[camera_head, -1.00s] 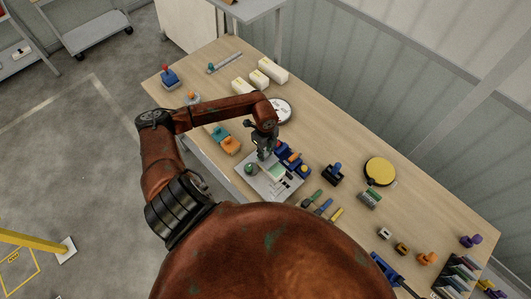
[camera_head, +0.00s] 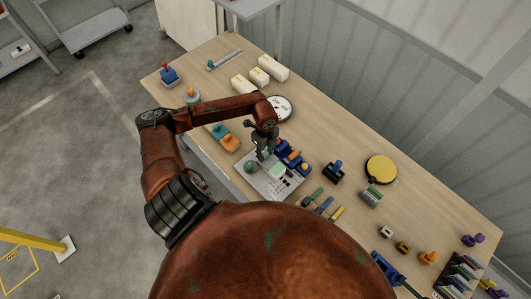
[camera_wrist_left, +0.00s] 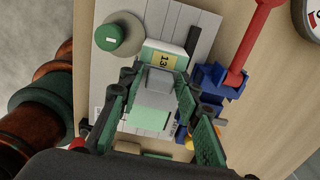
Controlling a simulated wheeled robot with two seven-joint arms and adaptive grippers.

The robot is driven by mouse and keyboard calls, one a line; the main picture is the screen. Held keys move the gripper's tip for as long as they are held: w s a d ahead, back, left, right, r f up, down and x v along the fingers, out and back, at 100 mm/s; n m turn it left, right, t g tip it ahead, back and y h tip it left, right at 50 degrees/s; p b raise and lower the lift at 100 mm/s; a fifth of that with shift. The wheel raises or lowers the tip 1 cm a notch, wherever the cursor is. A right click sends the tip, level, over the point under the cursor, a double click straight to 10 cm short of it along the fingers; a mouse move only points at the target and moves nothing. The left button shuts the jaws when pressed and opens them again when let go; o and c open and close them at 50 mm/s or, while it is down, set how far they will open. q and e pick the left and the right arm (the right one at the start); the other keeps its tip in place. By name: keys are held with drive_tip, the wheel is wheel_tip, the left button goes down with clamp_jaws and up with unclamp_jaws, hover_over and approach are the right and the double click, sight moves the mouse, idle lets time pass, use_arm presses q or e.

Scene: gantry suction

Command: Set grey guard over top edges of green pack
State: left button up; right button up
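My left gripper (camera_wrist_left: 152,78) points down over a pale grey plate (camera_wrist_left: 202,38), with its green-padded fingers on either side of a grey guard (camera_wrist_left: 152,92). The fingers appear to touch the guard's sides. A pale green pack (camera_wrist_left: 148,119) shows just below the guard in the wrist view. I cannot tell whether the guard rests on it or is held above it. In the head view my left gripper (camera_head: 263,154) hides the guard, and the plate (camera_head: 262,187) lies under it. My right gripper is out of view.
A green round knob (camera_wrist_left: 118,36) and a green-and-white block marked 13 (camera_wrist_left: 163,57) stand near the fingers. A blue fixture with a red lever (camera_wrist_left: 240,70) is close on the right. Several tools and a yellow disc (camera_head: 380,169) lie farther right on the table.

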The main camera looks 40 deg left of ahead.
sight(265, 153)
use_arm(q)
drive_tip(key=shift+o, duration=1.2)
drive_tip(key=shift+r, duration=0.1)
wheel_tip(265, 153, up, 12)
